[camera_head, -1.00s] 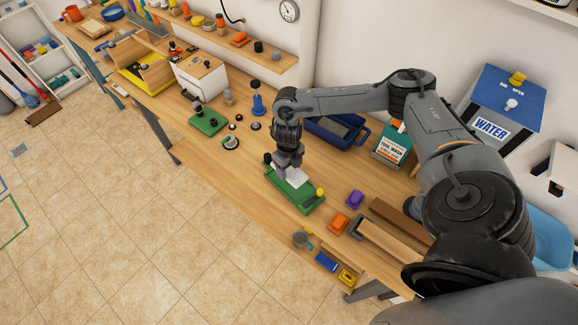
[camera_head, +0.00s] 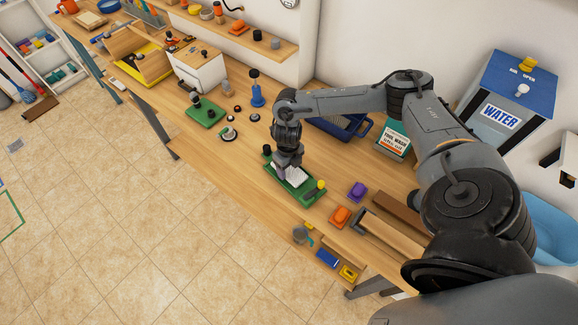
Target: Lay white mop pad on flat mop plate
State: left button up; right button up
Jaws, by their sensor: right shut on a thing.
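The white mop pad (camera_head: 298,177) lies at the green flat plate (camera_head: 313,198) on the workbench, partly hidden by my right gripper. My right gripper (camera_head: 286,169) points down at the pad's far left part, shut on the pad. The fingertips are small and partly hidden by the wrist. The green plate shows around the pad, with a dark knob at its far left end and a yellow knob at its near right end. I cannot tell whether the pad touches the plate all over. My left gripper is not in view.
A blue tray (camera_head: 352,131) stands behind my right arm. Another green base (camera_head: 205,113) and a blue post (camera_head: 256,92) stand farther left. The bench between is mostly clear.

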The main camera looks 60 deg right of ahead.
jog(key=o, duration=1.2)
jog(key=shift+r, duration=0.1)
jog(key=shift+r+p, duration=2.2)
jog(key=shift+r, duration=0.25)
jog(key=shift+r+p, duration=0.8)
jog(key=shift+r, duration=0.15)
